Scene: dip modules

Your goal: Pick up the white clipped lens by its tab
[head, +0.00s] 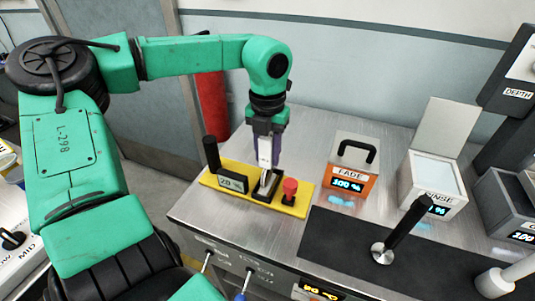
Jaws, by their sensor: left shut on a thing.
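My left gripper (266,166) points straight down over a yellow panel on the metal bench. Its jaws are shut at a small black holder (260,196) in the middle of that panel. A small pale piece (265,181) shows at the fingertips, inside or just above the holder. It fits the white clipped lens, but its tab and outline are too small to make out. I cannot tell whether it is clear of the holder. My right gripper is not in view.
A black lever (404,226) rises from a dark mat (335,234).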

